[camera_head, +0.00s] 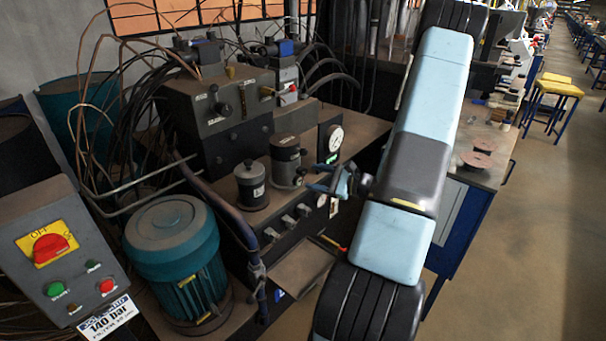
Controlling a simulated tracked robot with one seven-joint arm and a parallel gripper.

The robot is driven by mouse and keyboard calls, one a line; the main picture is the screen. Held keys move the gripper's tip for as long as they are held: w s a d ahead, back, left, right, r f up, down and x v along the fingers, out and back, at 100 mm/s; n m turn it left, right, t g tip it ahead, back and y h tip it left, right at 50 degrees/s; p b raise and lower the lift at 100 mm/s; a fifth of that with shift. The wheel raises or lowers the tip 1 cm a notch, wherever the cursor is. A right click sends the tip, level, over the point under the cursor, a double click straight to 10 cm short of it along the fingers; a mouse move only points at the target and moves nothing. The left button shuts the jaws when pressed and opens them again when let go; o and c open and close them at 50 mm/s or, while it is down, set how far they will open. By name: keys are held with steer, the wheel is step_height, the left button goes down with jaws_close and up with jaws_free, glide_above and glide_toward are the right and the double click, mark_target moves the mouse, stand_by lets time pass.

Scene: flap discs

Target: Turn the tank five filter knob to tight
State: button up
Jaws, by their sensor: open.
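A hydraulic unit (222,128) with dark blocks and hoses stands left of centre. Two dark cylindrical housings stand on its front ledge: a shorter one (252,186) with a small black knob (248,163) on top, and a taller one (286,158) behind it to the right. I cannot read which part is labelled tank five or filter, or how tight any knob is. My gripper (318,178) is open, just right of the taller housing, with its fingers pointing left towards it. I cannot tell whether they touch anything. My arm hides what lies behind it.
A pressure gauge (334,138) sits just above my gripper. A teal motor (172,247) and a control box (62,255) with a red switch stand at left. Several small levers (288,222) line the front panel. A workbench (487,160) is at right, beside open floor (530,250).

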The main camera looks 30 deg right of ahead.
mark_target(305, 173)
steer(key=d+f+m+t+h, duration=0.3)
steer(key=d+f+m+h, duration=0.1)
steer(key=d+f+m, duration=0.15)
steer(key=shift+n, duration=0.25)
steer(key=x, duration=1.2)
steer(key=shift+w+d+f, duration=0.25)
steer(key=shift+w, duration=0.15)
steer(key=shift+c, duration=0.4)
